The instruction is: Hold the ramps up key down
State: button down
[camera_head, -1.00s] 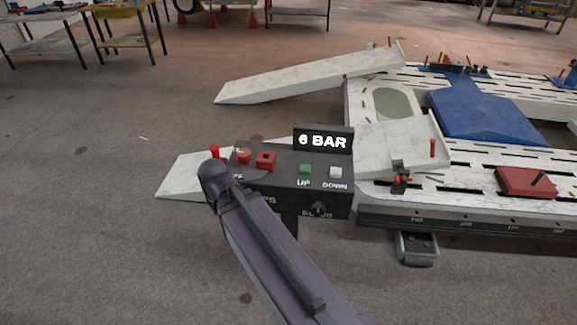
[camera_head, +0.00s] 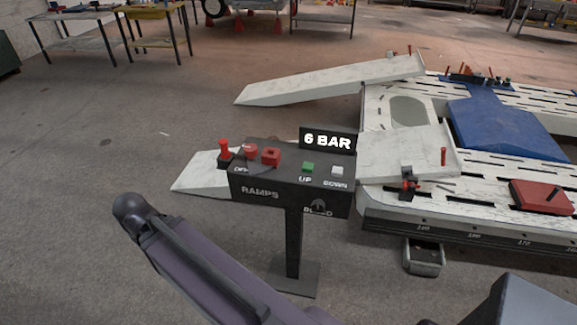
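A black control box (camera_head: 240,187) stands on a post with a flat foot. Its front reads RAMPS at the left. On its top are a green key (camera_head: 308,167) marked UP and a pale grey key (camera_head: 337,169) marked DOWN to its right. Red controls (camera_head: 271,157) sit on the left part of the top. A sign (camera_head: 328,140) behind the keys reads 6 BAR. A purple link of my arm crosses the lower left foreground, apart from the keys in the picture. My gripper is not in view. Nothing covers the green key.
A white frame bench (camera_head: 385,215) with a blue centre fills the right. Two pale ramps (camera_head: 330,80) slope down to the left from it. A red block (camera_head: 541,196) lies on the bench. A small tray (camera_head: 424,257) is below its edge.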

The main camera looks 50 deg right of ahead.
aim_at(308, 167)
jog(key=u, duration=0.5)
jog(key=k, duration=0.2)
jog(key=z, duration=3.05)
jog(key=i, duration=0.15)
jog(key=u, duration=0.95)
